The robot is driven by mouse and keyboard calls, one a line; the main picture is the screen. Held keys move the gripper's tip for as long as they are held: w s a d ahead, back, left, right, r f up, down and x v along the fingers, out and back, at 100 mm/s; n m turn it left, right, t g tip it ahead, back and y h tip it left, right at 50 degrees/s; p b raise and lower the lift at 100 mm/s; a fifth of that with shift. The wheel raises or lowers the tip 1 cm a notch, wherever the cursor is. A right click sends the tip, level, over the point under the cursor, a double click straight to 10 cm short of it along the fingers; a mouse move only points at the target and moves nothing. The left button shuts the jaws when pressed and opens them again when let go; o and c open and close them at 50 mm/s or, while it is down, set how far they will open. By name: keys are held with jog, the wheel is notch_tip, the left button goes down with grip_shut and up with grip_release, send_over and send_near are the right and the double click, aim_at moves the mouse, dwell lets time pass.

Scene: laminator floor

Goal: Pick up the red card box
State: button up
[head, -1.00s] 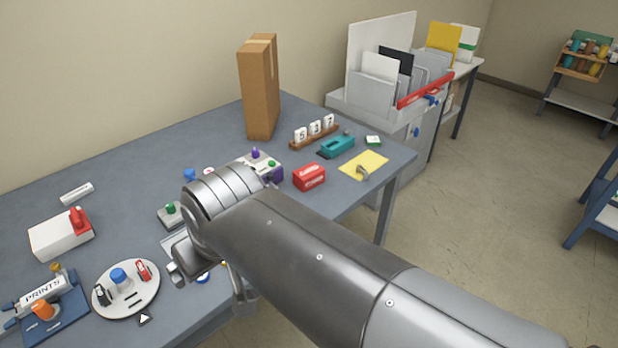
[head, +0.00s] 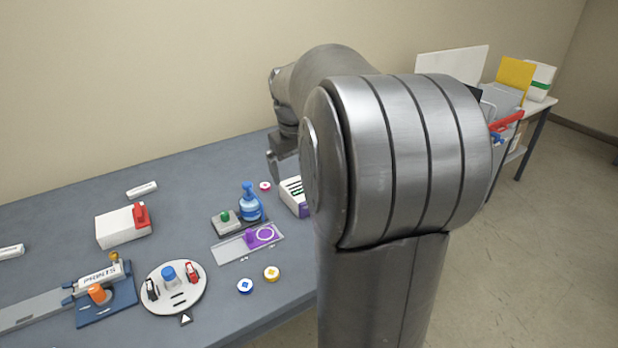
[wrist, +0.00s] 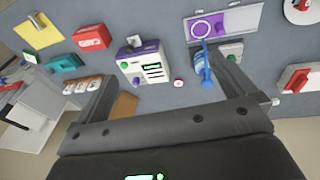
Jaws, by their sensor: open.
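The red card box (wrist: 91,38) is a small red box with white markings. It lies on the grey-blue table in the upper left of the wrist view. In the head view it does not show; my arm covers that part of the table. My gripper (wrist: 162,68) is open and empty, with its two fingers spread wide above the table. The box is up and left of the fingers in the wrist view, apart from them. In the head view my gripper (head: 276,160) shows only partly, left of my arm.
A white-and-purple device (wrist: 143,62) stands beside the box. A yellow pad (wrist: 38,32), a teal tool (wrist: 63,64) and number blocks (wrist: 82,87) lie around it. A blue pump bottle (wrist: 203,68) is near the right finger. The tall cardboard box (wrist: 124,106) is partly hidden.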

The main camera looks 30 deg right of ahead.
jog(key=shift+m+g+y, duration=0.5)
jog(key=shift+g+y, duration=0.3)
jog(key=shift+g, duration=0.1)
jog(key=w+d+f, duration=0.1)
jog(key=d+f, duration=0.3)
jog(key=d, duration=0.4)
jog(key=w+d+f, duration=0.1)
jog(key=d+f, duration=0.4)
jog(key=d, duration=0.4)
jog(key=w+d+f, duration=0.1)
jog(key=d+f, duration=0.4)
jog(key=d, duration=0.3)
jog(key=shift+w+d+f, duration=0.1)
jog(key=shift+w+d, duration=0.15)
jog(key=shift+w, duration=0.15)
jog(key=shift+s+d+f, duration=0.1)
jog(key=shift+d+f, duration=0.15)
jog(key=shift+d, duration=0.05)
notch_tip(320, 180, down, 11)
jog(key=shift+d+r, duration=0.1)
jog(key=shift+c, duration=0.4)
jog(key=shift+r, duration=0.1)
jog(key=c, duration=0.9)
